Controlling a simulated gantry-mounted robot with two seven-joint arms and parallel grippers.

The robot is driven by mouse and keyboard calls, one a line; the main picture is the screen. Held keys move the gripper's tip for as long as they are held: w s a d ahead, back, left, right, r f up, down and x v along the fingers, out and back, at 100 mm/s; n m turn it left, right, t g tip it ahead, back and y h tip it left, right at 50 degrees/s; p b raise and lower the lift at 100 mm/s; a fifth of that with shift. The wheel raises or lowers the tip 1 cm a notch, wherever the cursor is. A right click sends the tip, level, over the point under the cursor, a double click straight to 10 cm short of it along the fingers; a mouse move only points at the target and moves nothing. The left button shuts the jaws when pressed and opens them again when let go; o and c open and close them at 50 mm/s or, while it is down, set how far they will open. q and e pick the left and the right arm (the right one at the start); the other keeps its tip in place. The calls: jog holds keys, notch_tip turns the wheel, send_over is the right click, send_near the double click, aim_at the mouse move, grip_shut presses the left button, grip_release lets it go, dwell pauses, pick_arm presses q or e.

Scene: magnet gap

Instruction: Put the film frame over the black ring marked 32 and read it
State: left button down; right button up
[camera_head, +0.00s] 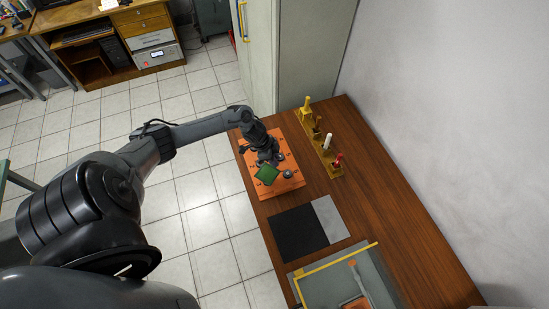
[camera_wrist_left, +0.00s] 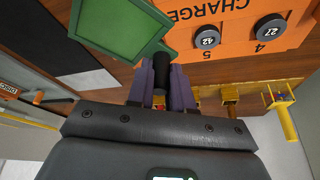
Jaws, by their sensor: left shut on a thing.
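The film frame is a green panel with a lighter green rim; it shows in the head view (camera_head: 267,174) over the orange board (camera_head: 290,186) and at the upper left of the left wrist view (camera_wrist_left: 115,30). My left gripper (camera_head: 268,160) is shut on its black handle, seen between the fingers in the left wrist view (camera_wrist_left: 162,85). On the board, lettered CHARGE, a ring marked 27 (camera_wrist_left: 270,28) sits by number 4. Another ring (camera_wrist_left: 207,37), seemingly marked 42, sits by number 5. I cannot pick out a ring marked 32. My right gripper is not in view.
A yellow rack (camera_head: 322,148) with several upright tools stands right of the board. A black and grey mat (camera_head: 296,234) lies nearer, then a grey tray with a yellow edge (camera_head: 335,258). The wooden table (camera_head: 385,215) is clear on the right, beside the wall.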

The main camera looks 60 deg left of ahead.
pick_arm(q)
jog(key=shift+f+b, duration=2.1)
jog(key=shift+f, duration=0.6)
dwell(0.9)
jog(key=shift+r+p, duration=0.7)
jog(key=shift+p, duration=0.2)
notch_tip(320, 180, up, 5)
jog(key=p, duration=0.4)
jog(key=shift+f+p, duration=0.2)
jog(key=shift+p, duration=0.15)
